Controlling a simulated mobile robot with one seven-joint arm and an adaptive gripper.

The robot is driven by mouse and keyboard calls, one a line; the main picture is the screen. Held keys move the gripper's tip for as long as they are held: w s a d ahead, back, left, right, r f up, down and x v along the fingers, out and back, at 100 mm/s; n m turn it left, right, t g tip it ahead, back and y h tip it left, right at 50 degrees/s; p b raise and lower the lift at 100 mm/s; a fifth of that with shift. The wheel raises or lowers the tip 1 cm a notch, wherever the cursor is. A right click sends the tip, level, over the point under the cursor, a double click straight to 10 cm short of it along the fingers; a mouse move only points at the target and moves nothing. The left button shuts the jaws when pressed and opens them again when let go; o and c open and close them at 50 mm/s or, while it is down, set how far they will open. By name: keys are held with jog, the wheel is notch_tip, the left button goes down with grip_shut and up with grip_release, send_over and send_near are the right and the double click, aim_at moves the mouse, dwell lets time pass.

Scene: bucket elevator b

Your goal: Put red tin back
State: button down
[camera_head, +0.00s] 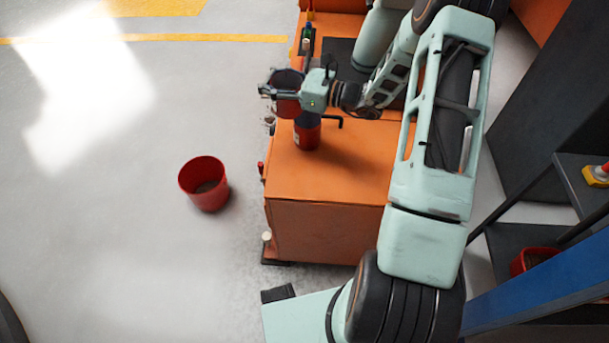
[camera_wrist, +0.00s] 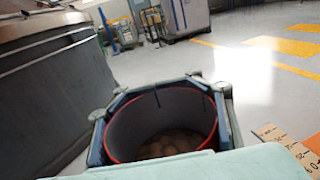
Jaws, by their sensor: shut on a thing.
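My gripper (camera_head: 278,92) is shut around a red tin (camera_head: 288,104) and holds it near the left edge of the orange cabinet (camera_head: 325,228). In the wrist view, my gripper's fingers (camera_wrist: 162,98) close around the tin (camera_wrist: 116,155), which has a red rim, a grey inside and brownish round contents at the bottom. The tin's mouth faces up. A second red tin (camera_head: 307,136) stands on the cabinet top, partly hidden under my gripper. Another red tin or bucket (camera_head: 203,186) stands on the floor left of the cabinet.
A black bent handle (camera_head: 333,120) is close to the second tin. Dark shelves (camera_head: 525,240) at the right hold another red container (camera_head: 533,258). A large grey metal vessel (camera_wrist: 48,80) is near my gripper at the left of the wrist view. The floor at the left is mostly clear.

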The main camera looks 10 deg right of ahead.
jog(key=shift+s+d+f+b, duration=0.25)
jog(key=shift+s+f+b, duration=0.65)
jog(key=shift+s+f, duration=1.3)
jog(key=shift+s+d+f+b, duration=0.2)
jog(key=shift+s+f+b, duration=0.7)
jog(key=shift+s+f, duration=1.3)
jog(key=shift+s+d+f+b, duration=0.25)
jog(key=shift+s+f+b, duration=0.65)
jog(key=shift+s+f, duration=1.25)
jog(key=shift+w+f, duration=0.1)
jog(key=shift+f, duration=0.1)
jog(key=c, duration=0.9)
grip_release()
jog(key=shift+o, duration=0.2)
jog(key=shift+r, duration=0.1)
jog(key=p+v, duration=0.2)
jog(key=v, duration=1)
